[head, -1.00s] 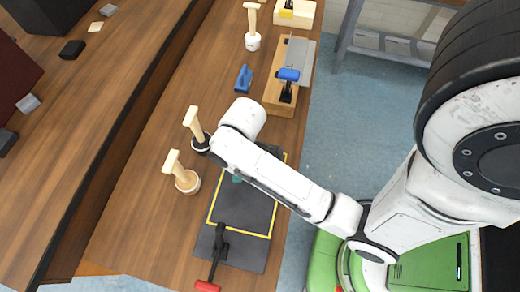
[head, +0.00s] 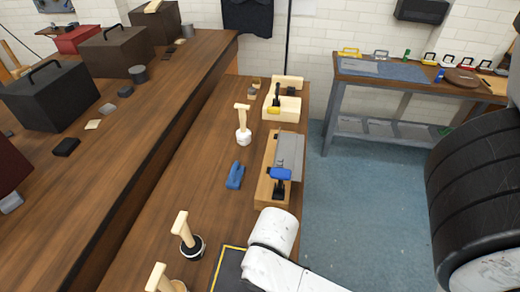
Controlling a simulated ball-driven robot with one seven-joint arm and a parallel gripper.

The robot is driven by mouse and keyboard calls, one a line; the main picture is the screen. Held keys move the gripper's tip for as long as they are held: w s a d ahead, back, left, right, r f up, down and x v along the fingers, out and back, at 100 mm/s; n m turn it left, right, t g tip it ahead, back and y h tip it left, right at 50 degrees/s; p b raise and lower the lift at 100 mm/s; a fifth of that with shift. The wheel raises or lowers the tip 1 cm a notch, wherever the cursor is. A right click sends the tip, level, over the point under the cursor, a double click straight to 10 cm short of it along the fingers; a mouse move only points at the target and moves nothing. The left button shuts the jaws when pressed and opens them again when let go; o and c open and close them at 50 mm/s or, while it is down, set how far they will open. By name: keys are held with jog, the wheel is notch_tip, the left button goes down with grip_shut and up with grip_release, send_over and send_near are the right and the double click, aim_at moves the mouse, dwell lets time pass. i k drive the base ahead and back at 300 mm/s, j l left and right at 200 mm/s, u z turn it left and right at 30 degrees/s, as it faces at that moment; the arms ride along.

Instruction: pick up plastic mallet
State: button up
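Several mallets stand head-down with pale wooden handles upright on the wooden bench. One has a white head (head: 243,138) and stands towards the far end of the bench; it looks the most like plastic. One with a black head (head: 193,250) stands nearer. Another pale-handled one (head: 160,277) is cut off by the bottom edge. Part of my white arm shows at the lower middle, over the near right side of the bench. My gripper is not visible, so its fingers and anything in them are hidden.
A blue tool (head: 235,175) lies near the white-headed mallet. A wooden block with a blue-handled tool and metal plate (head: 289,155) stands at the bench's right edge. A yellow-bordered dark mat (head: 229,268) is near the bottom. Black boxes (head: 52,98) stand on the higher left bench.

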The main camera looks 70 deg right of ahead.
aim_at(243, 135)
jog(key=k+z, duration=0.1)
jog(key=z, duration=1.1)
